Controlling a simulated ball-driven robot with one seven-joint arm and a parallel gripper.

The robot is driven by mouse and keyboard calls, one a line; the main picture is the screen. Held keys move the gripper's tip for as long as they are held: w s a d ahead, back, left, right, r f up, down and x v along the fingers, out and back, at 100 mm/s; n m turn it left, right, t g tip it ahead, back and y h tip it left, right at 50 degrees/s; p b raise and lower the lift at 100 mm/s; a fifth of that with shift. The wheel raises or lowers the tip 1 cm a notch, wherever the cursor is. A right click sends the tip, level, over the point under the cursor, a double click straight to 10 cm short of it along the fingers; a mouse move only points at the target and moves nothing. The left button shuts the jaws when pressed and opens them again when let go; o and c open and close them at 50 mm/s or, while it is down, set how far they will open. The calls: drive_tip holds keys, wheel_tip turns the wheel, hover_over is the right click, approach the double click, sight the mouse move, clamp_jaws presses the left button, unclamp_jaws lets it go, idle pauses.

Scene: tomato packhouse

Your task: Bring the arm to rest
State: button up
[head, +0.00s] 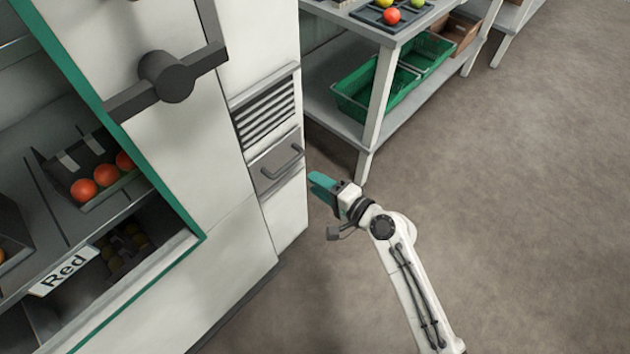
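My gripper (322,187) has teal fingers and is in the middle of the head view, at the end of my white arm (408,270). The arm reaches up and left from the lower right, over the floor. The gripper is just right of the white cabinet's drawer front and appears apart from it. The fingers look close together, but their gap is too small to judge. I see nothing held in them.
A white cabinet (185,190) with a grey drawer handle (283,164) stands left. Its opening shows red tomatoes (84,190) and a "Red" label (64,271). A table (330,12) with green crates (352,97) below stands behind. The brown floor (540,220) at right is clear.

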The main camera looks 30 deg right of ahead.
idle(0.4)
drive_tip(key=s+a+r+n+g+p, duration=0.25)
drive_tip(key=s+n+g+p, duration=0.4)
drive_tip(key=s+n, duration=0.35)
drive_tip(key=s+d+r+n+g+h+p, duration=0.2)
drive_tip(key=s+d+r+g, duration=0.1)
drive_tip(key=s, duration=0.6)
drive_tip(key=s+d+r+n+g+h+p, duration=0.2)
drive_tip(key=s+d+r+g+h, duration=0.1)
drive_tip(key=s, duration=0.6)
drive_tip(key=shift+s+d+r+g, duration=0.15)
drive_tip(key=shift+d+r+g, duration=0.15)
drive_tip(key=shift+d+g, duration=0.4)
